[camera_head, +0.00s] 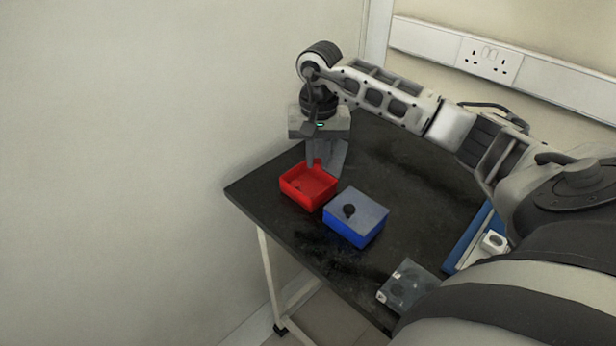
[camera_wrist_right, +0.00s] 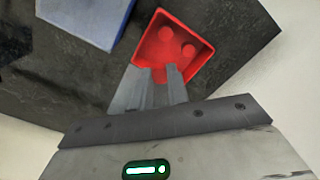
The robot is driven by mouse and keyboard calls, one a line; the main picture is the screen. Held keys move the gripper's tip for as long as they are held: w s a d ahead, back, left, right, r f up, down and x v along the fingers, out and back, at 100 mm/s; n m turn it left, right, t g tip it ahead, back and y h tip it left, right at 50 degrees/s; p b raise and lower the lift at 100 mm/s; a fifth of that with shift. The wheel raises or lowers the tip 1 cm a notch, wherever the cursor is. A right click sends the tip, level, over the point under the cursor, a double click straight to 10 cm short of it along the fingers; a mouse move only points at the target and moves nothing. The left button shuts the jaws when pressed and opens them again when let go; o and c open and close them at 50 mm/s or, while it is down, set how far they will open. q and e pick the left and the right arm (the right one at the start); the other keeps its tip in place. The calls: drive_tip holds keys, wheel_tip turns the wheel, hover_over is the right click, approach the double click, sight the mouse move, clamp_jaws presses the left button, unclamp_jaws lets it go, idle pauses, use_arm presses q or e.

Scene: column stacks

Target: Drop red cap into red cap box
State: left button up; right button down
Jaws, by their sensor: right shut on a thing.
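The red cap box (camera_head: 309,199) is an open red tray near the far left edge of the dark table. It also shows in the wrist view (camera_wrist_right: 205,63), with two round red shapes on its floor that look like caps. My right gripper (camera_head: 318,166) points down over the back edge of the box. It is shut on a red cap (camera_head: 317,163), a small red piece at the fingertips. In the wrist view, red shows between the two fingertips (camera_wrist_right: 158,74), and the fingers hide most of the cap. My left gripper is not in view.
A blue box (camera_head: 352,232) with a grey top and a black knob stands beside the red box. A clear grey block (camera_head: 408,286) lies at the table's front edge. A blue rack (camera_head: 468,240) with a white piece (camera_head: 493,241) is at the right. A wall borders the left.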

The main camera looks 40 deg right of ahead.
sight(317, 162)
drive_tip(key=shift+f+b, duration=0.7)
drive_tip(key=shift+f, duration=0.85)
drive_tip(key=c, duration=1.3)
unclamp_jaws()
drive_tip(key=shift+r, duration=0.1)
wheel_tip(317, 162, up, 16)
drive_tip(key=shift+a+f+p, duration=0.1)
drive_tip(key=shift+p, duration=0.75)
